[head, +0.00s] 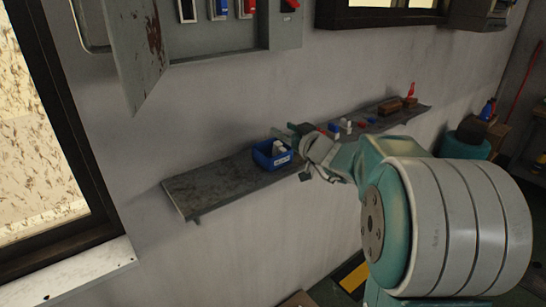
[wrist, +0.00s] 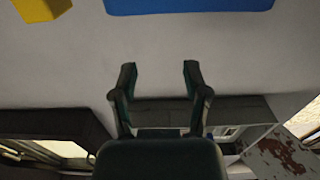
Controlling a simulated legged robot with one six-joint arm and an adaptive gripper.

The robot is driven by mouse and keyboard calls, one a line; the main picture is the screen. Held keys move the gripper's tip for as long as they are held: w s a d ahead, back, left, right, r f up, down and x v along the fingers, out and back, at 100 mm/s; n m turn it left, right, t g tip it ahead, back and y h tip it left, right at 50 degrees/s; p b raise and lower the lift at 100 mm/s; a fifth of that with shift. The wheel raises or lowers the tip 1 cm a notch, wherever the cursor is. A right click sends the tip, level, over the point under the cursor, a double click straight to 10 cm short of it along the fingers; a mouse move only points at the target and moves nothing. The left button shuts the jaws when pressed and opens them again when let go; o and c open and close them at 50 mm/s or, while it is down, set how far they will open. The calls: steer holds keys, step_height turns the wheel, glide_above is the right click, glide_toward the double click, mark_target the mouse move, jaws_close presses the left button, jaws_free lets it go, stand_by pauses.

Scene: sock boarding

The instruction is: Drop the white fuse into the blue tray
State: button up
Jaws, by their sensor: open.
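The blue tray (head: 263,161) stands near the middle of the wall shelf. A white fuse (head: 279,147) shows inside it, standing above the rim. My gripper (head: 290,133) is just above and beside the tray's right back side, small and partly merged with the wrist in the head view. In the wrist view my gripper (wrist: 158,75) has its two fingers apart, with nothing between them. A blue surface (wrist: 190,5) crosses the top edge of that view; I cannot tell whether it is the tray.
Small blue, red and white pieces (head: 346,126) lie on the shelf (head: 215,186) right of my wrist, with brown blocks (head: 390,106) and a red bottle (head: 411,90) farther along. An open fuse box (head: 235,40) hangs above. The shelf's left end is clear.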

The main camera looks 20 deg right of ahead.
steer(key=v, duration=1.1)
steer(key=shift+s, duration=0.35)
steer(key=s+a+f+g+y, duration=0.1)
steer(key=s+a+f+g, duration=0.15)
steer(key=a, duration=0.35)
steer(key=s+a+f+n+g+y, duration=0.1)
steer(key=s+a+g, duration=0.3)
steer(key=a, duration=0.2)
steer(key=s+a+f+g+y, duration=0.1)
steer(key=s+a+f+g, duration=0.1)
steer(key=s+a+g, duration=0.3)
steer(key=s+f+m+h, duration=0.4)
steer(key=s+h, duration=0.3)
steer(key=s, duration=0.3)
steer(key=shift+s+d+h, duration=0.2)
steer(key=shift+d+h, duration=0.1)
steer(key=shift+d, duration=0.2)
